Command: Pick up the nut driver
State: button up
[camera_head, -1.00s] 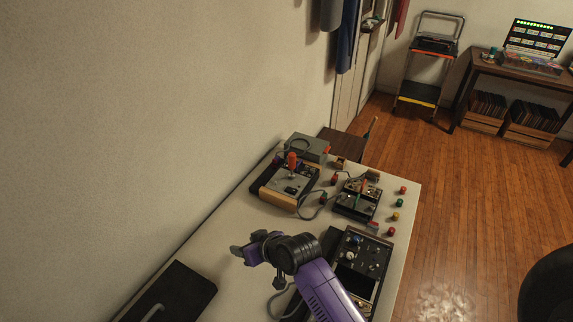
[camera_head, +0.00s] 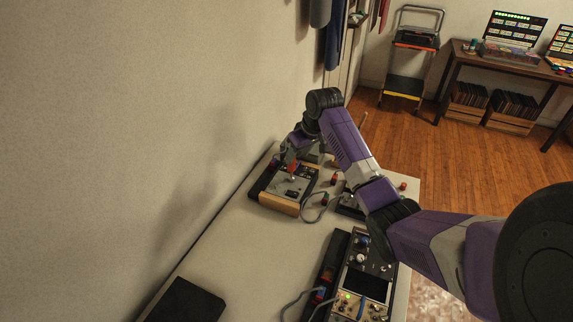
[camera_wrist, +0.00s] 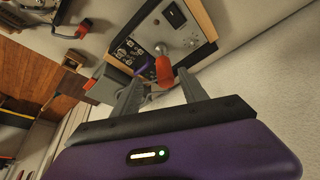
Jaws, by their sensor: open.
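A red-handled tool (camera_head: 292,167), which looks like the nut driver, stands on a wood-sided panel box (camera_head: 288,188) near the wall. In the wrist view its red handle (camera_wrist: 163,72) points toward my gripper, and a thin shaft leads to the panel face. My gripper (camera_wrist: 160,86) is open, with one finger on each side of the handle's end. I cannot tell whether either finger touches it. In the head view my gripper (camera_head: 288,156) is just above the box, partly covered by its own wrist.
An instrument with a dark screen (camera_head: 366,285) stands at the front right of the table. A black case (camera_head: 186,302) lies at the front left. My arm partly covers a smaller box (camera_head: 349,203). Small red parts (camera_head: 325,200) and a cable lie close by. The wall is close on the left.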

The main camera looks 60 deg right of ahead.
aim_at(291, 169)
jog(key=shift+w+p+x, duration=0.2)
jog(key=shift+x, duration=1.7)
jog(key=shift+w+p+x, duration=0.2)
jog(key=shift+x, duration=1.7)
jog(key=shift+a+r, duration=0.1)
jog(key=shift+a, duration=0.1)
jog(key=shift+c, duration=0.4)
grip_shut()
